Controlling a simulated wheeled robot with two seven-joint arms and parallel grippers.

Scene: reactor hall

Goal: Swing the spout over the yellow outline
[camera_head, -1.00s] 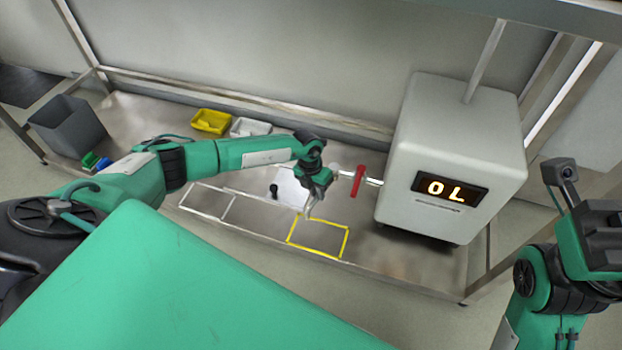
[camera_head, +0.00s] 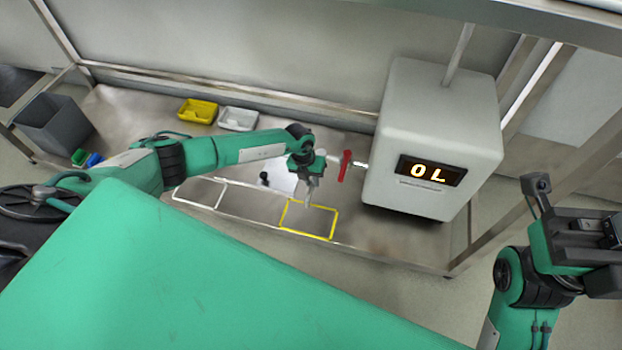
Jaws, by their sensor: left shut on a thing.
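My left gripper (camera_head: 308,197) points down at the outline's far edge and is shut on the spout. The gripper hides most of the spout's outer part, so its exact end is hard to see. My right gripper (camera_head: 598,238) is at the right edge, away from the bench; its jaws cannot be made out.
The white machine (camera_head: 430,125) shows "0L" on its display. A yellow tray (camera_head: 198,111), a white tray (camera_head: 238,119) and a grey bin (camera_head: 54,126) stand left. A small dark item (camera_head: 264,178) lies near a white sheet (camera_head: 284,181). White outlines (camera_head: 200,210) lie left of the yellow one.

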